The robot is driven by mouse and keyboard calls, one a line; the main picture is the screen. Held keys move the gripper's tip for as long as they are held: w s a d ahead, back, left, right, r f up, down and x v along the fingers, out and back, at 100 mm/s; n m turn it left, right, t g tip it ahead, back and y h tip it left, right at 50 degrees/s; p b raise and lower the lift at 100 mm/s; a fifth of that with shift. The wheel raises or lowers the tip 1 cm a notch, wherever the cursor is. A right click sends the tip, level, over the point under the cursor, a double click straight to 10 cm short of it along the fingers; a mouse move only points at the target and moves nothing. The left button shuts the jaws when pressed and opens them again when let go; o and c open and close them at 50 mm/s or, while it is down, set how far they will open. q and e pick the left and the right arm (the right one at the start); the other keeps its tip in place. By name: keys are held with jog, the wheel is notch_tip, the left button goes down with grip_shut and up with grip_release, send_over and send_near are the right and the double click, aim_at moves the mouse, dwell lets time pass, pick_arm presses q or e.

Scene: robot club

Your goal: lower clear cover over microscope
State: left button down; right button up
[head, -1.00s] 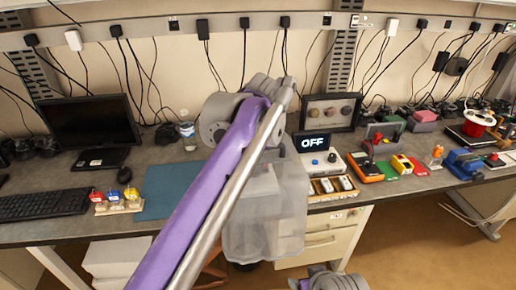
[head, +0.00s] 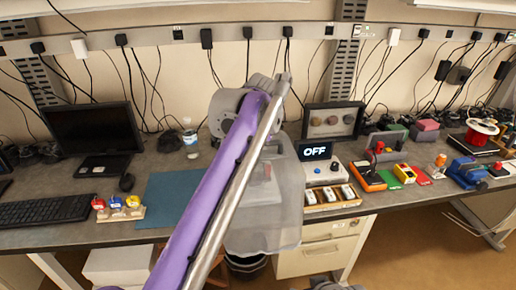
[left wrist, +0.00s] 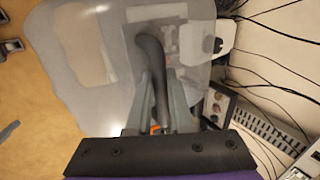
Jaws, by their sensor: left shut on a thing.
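The clear cover (head: 275,220) is a cloudy see-through box, in the head view at the front edge of the desk, partly over the edge and the drawers. My left gripper (left wrist: 157,95) is shut on its dark curved handle (left wrist: 150,55) in the left wrist view, with the cover (left wrist: 60,75) spread out beyond. In the head view my purple arm and wrist hide the left gripper and part of the cover. Pale, blurred shapes show through the cover; I cannot make out a microscope among them. My right gripper is not in view.
A teal mat (head: 165,197) lies left of the cover on the desk (head: 75,237). A box with an OFF display (head: 318,170) and a wooden tray (head: 336,206) stand close on its right. A monitor (head: 95,128), keyboard (head: 45,209) and bottle (head: 191,146) are farther left.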

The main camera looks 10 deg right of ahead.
pick_arm(q)
jog(key=shift+w, duration=0.2)
jog(key=shift+w, duration=2.95)
jog(key=shift+r, duration=0.1)
